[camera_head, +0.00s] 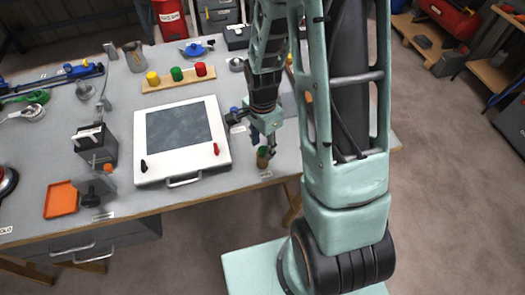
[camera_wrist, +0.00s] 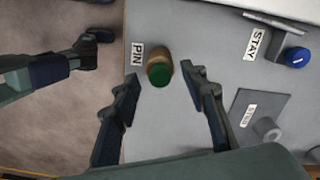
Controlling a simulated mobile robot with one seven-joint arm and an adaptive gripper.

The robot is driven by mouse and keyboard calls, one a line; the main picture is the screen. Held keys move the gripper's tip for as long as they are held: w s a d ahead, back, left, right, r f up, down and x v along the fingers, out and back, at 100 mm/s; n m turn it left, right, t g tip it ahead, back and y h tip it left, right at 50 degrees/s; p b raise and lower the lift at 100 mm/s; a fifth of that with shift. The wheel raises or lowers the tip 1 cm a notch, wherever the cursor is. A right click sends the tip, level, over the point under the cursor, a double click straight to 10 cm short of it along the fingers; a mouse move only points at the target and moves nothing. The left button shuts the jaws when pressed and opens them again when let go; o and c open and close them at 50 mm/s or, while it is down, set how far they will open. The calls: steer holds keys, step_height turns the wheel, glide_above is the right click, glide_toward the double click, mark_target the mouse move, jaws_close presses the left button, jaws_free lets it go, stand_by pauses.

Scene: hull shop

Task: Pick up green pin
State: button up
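The green pin (camera_wrist: 159,74), with a green end and a brown body, stands on the grey bench beside a label reading PIN (camera_wrist: 137,55). In the head view the pin (camera_head: 262,158) is near the bench's front edge, right of the white framed panel. My gripper (camera_wrist: 162,80) is open, its two fingers spread to either side of the pin in the wrist view. In the head view my gripper (camera_head: 263,143) points down just above the pin. It appears empty; whether the fingertips are down to the pin's height I cannot tell.
A blue knob (camera_wrist: 297,57) by a STAY label and a grey plate with a stud (camera_wrist: 262,120) lie to the right in the wrist view. The white panel (camera_head: 181,140) is left of the pin. A wooden strip (camera_head: 160,85) holds yellow, green and red pegs farther back.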

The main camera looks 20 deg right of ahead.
steer(key=shift+f, duration=0.1)
jaws_close()
stand_by(0.4)
step_height(320, 180, up, 10)
steer(key=shift+b, duration=0.3)
stand_by(0.3)
